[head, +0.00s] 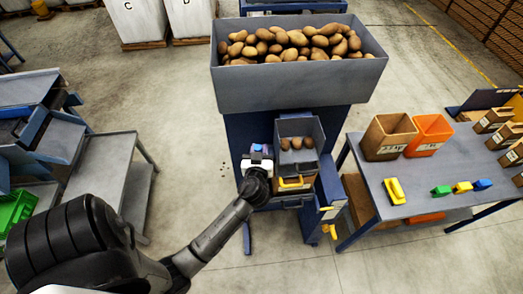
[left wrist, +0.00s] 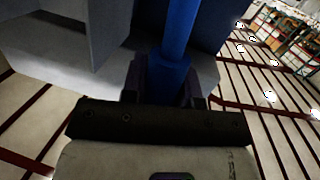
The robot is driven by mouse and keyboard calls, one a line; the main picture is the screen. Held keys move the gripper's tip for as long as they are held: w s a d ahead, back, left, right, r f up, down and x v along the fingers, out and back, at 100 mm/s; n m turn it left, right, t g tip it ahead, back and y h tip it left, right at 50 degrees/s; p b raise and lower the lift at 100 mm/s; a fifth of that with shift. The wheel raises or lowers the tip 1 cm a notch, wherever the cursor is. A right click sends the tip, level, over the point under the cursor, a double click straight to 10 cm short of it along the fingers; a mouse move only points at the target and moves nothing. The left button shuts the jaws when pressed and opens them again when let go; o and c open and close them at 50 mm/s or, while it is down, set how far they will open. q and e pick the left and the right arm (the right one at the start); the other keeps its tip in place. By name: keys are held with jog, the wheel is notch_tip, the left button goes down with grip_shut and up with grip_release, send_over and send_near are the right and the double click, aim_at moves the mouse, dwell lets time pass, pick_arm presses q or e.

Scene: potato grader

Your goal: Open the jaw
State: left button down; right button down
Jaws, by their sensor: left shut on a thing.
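My left gripper (head: 257,163) is at the left side of the grader's small grey tray (head: 282,127), below the big hopper. In the left wrist view the gripper (left wrist: 166,82) has its dark fingers shut around a blue bar (left wrist: 178,35), which runs up and away from them. In the head view only a small blue part (head: 257,148) shows at the gripper; the rest is hidden by the hand. Several potatoes (head: 297,144) lie in the small tray. My right gripper is not in view.
The grey hopper (head: 300,96) full of potatoes stands above the blue grader body. At right a table (head: 421,195) bears a brown bin (head: 389,137), an orange bin (head: 428,135) and a yellow object (head: 394,191). At left stands a grey bench (head: 103,165). Open floor lies between.

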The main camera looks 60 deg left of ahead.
pick_arm(q)
jog(key=c, duration=1)
grip_release()
jog(key=shift+w, duration=0.1)
jog(key=shift+o, duration=0.6)
jog(key=shift+d, duration=0.1)
jog(key=shift+s+d, duration=0.25)
jog(key=shift+s, duration=0.05)
jog(key=b+v, duration=0.2)
jog(key=v, duration=0.4)
jog(key=shift+s+d+b, duration=0.25)
jog(key=shift+b, duration=0.05)
jog(key=shift+r, duration=0.1)
